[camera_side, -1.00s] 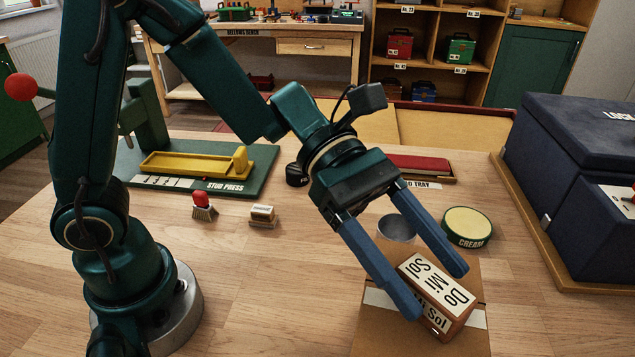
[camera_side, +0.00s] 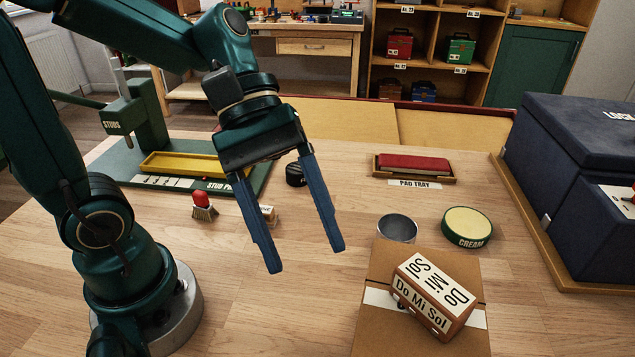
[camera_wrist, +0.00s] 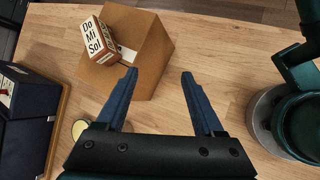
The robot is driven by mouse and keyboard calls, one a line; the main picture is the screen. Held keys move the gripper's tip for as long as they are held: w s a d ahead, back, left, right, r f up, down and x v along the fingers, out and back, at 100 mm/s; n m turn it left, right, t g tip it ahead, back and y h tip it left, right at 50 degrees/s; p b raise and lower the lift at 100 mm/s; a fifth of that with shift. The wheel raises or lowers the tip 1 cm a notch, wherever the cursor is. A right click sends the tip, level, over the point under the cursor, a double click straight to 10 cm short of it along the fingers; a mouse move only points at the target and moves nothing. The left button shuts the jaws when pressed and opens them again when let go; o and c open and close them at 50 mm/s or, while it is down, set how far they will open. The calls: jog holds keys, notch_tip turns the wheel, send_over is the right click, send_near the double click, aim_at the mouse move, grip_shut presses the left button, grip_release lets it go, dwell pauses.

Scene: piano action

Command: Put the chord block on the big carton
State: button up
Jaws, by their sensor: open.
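The chord block (camera_side: 435,296), a brown block with white labels reading "Do Mi Sol", rests on top of the big carton (camera_side: 383,330), a brown box with a white label strip. In the wrist view the block (camera_wrist: 97,40) sits near one edge of the carton (camera_wrist: 150,62). My gripper (camera_side: 308,262) is open and empty, to the left of the carton and apart from the block.
A grey metal cup (camera_side: 397,229) and a round cream tin (camera_side: 467,228) stand behind the carton. A red pad lies on the pad tray (camera_side: 414,182). A dark blue case (camera_side: 585,150) fills the right side.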

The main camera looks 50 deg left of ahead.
jog(key=a+m+t+y, duration=0.6)
jog(key=a+m+y, duration=0.2)
jog(key=a+m, duration=0.2)
jog(key=shift+s+a+f+m, duration=0.3)
jog(key=shift+s+a+f, duration=0.1)
